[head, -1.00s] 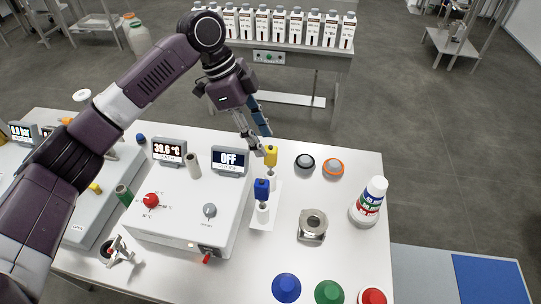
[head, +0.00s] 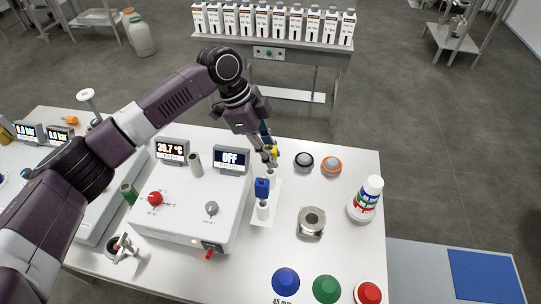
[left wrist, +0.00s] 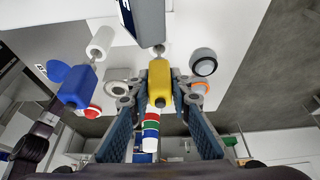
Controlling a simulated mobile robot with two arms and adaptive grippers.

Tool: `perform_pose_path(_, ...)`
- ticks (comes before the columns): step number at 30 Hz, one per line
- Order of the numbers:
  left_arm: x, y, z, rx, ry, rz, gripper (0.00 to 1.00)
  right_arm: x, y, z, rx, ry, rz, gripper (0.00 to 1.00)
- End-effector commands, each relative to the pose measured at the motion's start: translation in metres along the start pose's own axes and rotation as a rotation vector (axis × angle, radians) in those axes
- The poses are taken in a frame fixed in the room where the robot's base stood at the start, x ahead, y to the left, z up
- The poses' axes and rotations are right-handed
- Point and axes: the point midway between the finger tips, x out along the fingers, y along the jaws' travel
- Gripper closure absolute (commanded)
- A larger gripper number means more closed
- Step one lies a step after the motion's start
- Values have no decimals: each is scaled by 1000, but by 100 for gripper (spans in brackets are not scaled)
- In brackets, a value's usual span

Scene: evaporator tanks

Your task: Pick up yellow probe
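The yellow probe (head: 274,155) stands upright at the back of a white stand (head: 270,213), partly hidden by my left gripper (head: 268,150) in the head view. In the left wrist view the yellow handle (left wrist: 160,82) lies between the two fingers of my left gripper (left wrist: 161,95). The fingers are spread, one on each side of the handle and close to it; I see no clear grip. A blue probe (head: 262,188) stands in front of the yellow one; it also shows in the left wrist view (left wrist: 76,88). My right gripper is not in view.
A control box (head: 185,210) with an OFF display (head: 231,159) stands left of the probes. A metal clamp (head: 312,222), a striped bottle (head: 366,199) and grey round parts (head: 303,162) are to the right. Coloured domes, including a blue one (head: 286,281), line the front.

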Motion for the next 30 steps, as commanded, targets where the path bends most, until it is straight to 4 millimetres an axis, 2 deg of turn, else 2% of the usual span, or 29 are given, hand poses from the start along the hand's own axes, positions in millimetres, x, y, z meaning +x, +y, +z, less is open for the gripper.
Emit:
perform_pose_path(2, 0, 0, 0, 0, 0, -1, 100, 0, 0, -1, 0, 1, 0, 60)
perform_pose_path(11, -1, 0, 0, 0, 0, -1, 100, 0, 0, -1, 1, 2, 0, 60)
perform_pose_path(17, -12, -2, -5, 2, 1, -4, 100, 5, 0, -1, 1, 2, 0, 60)
perform_pose_path(23, -40, -2, -17, 2, 2, -5, 100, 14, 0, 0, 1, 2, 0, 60)
perform_pose_path(30, -91, -2, -38, 2, 1, -6, 100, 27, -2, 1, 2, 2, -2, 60)
